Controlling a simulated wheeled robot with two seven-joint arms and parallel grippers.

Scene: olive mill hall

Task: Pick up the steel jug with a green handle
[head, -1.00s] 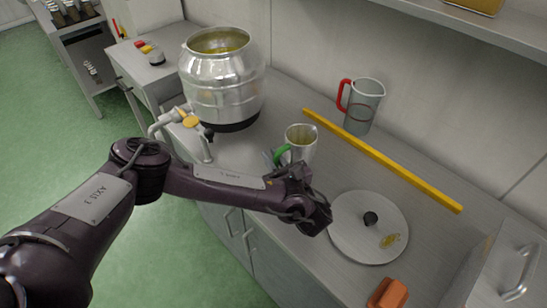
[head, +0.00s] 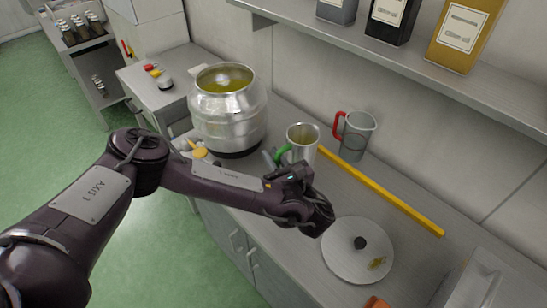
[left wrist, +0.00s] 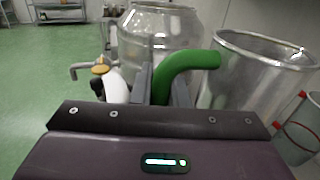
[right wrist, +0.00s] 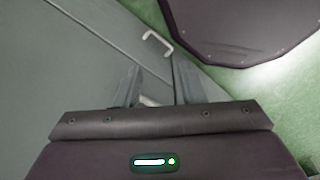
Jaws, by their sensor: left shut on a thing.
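The steel jug with a green handle (head: 304,146) is upright above the counter in the head view, its base hidden behind my left wrist. In the left wrist view the jug (left wrist: 252,85) fills the right side and its green handle (left wrist: 183,68) runs between the fingers. My left gripper (head: 272,158) is shut on the green handle. It also shows in the left wrist view (left wrist: 160,84). My right gripper (right wrist: 158,85) shows only in the right wrist view, open and empty, in front of grey cabinet fronts.
A steel drum (head: 228,118) stands left of the jug. A round lid (head: 345,268) lies in front. A shelf (head: 350,45) with tins overhangs the back.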

